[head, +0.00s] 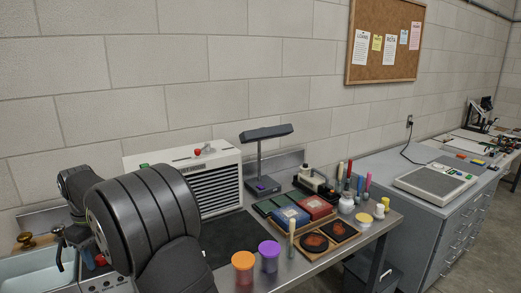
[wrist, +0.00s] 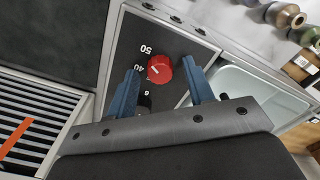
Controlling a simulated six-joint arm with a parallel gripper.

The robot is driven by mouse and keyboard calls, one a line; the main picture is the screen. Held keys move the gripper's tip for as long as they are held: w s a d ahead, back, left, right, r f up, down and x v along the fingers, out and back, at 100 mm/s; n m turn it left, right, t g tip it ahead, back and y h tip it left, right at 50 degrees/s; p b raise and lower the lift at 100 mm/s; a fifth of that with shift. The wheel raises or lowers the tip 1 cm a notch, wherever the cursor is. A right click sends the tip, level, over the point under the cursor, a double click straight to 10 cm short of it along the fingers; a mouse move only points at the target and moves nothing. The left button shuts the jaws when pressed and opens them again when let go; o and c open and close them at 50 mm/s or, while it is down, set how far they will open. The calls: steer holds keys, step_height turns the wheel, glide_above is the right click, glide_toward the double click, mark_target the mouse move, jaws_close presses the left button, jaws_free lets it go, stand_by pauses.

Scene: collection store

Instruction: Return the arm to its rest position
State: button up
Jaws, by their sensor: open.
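My gripper (wrist: 160,68) is open in the wrist view, its two blue fingers apart with nothing held between them. Beneath and between the fingers is a red knob (wrist: 160,69) on a dark panel (wrist: 128,52) with upside-down numbers, among them 50 and 40. I cannot tell whether a finger touches the knob. In the head view my black arm (head: 145,220) fills the lower left, and the red knob (head: 100,260) shows just left of it. I cannot clearly make out the gripper's fingers there.
A sink (wrist: 250,85) lies beside the panel. A white louvred unit (head: 215,180) stands against the wall behind my arm. A lamp (head: 262,160), orange cup (head: 243,266), purple cup (head: 269,255) and boxes (head: 290,216) crowd the bench to the right. A dark mat (head: 232,238) is bare.

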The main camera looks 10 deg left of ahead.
steer(key=shift+n, duration=2.3)
